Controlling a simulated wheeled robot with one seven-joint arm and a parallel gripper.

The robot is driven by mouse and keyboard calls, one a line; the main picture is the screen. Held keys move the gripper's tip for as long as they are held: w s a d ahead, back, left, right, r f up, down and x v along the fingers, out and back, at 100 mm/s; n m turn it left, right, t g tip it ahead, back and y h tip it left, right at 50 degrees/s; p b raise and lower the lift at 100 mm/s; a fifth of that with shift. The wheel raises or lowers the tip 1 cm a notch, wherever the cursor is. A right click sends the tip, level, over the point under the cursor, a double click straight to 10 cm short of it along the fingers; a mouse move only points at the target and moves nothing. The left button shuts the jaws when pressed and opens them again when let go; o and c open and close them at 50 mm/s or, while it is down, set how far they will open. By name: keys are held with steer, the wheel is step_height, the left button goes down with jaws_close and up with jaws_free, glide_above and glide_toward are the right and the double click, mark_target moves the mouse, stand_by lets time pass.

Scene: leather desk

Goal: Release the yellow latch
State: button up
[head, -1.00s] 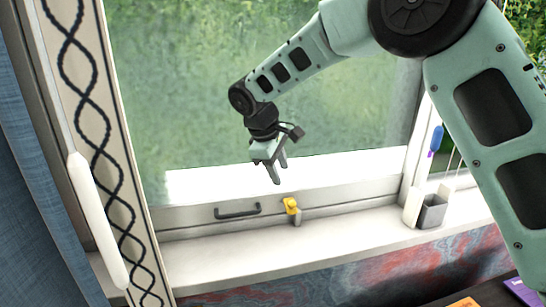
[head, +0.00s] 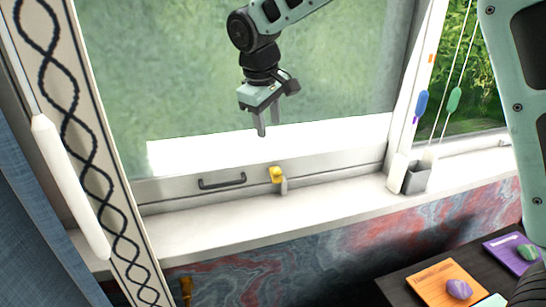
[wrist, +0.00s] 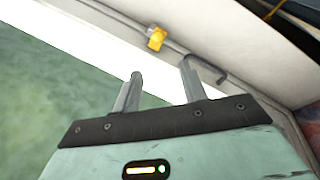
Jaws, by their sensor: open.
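The yellow latch (head: 277,174) sits on the lower rail of the window frame, just right of the dark handle (head: 222,180). My gripper (head: 264,133) is above the latch and slightly to its left, with fingers pointing down, apart from it. In the wrist view the latch (wrist: 156,38) shows beyond the two fingertips (wrist: 161,72), which are spread apart with nothing between them. The handle (wrist: 207,69) passes partly behind the right finger there.
A white sill (head: 310,194) runs below the window. A white rod (head: 70,185) hangs at left. A second yellow piece (head: 186,287) shows low at left.

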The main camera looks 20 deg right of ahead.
steer(key=s+d+m+t+y+b, duration=0.2)
steer(key=s+d+m, duration=0.1)
steer(key=d+m, duration=0.15)
steer(key=p, duration=0.3)
glide_toward(278, 171)
steer(key=shift+m, duration=0.35)
steer(key=x, duration=0.9)
steer(key=shift+w+f, duration=0.15)
steer(key=shift+f, duration=0.05)
